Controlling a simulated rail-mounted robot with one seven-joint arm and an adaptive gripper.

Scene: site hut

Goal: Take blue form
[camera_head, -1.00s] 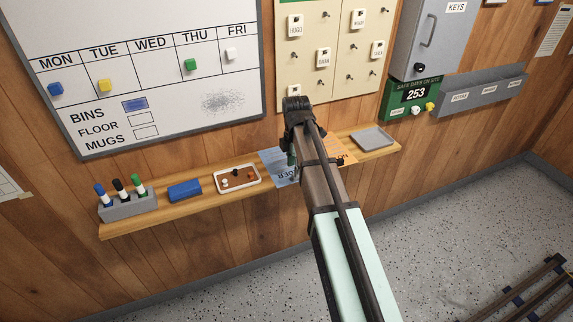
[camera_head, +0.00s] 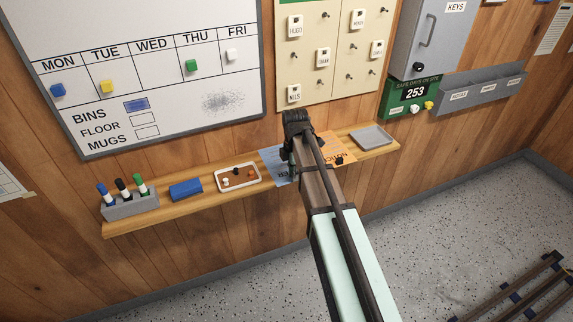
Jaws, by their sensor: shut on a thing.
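The blue form (camera_head: 273,166) is a light blue sheet at the middle of the wooden shelf, partly hidden behind my arm. My gripper (camera_head: 291,168) is at the sheet's right part, at shelf height, and is shut on it; the fingertips are mostly hidden by my own arm. I cannot tell whether the sheet is lifted off the shelf. An orange form (camera_head: 334,146) lies just right of my arm, with a small black object (camera_head: 339,160) on its front edge.
On the shelf (camera_head: 150,221) stand a pen holder (camera_head: 131,208), a blue eraser (camera_head: 186,189), a white tray (camera_head: 238,178) with small pieces, and a grey tray (camera_head: 371,137). The whiteboard (camera_head: 150,60) and tag board (camera_head: 330,80) are above. Open floor lies in front.

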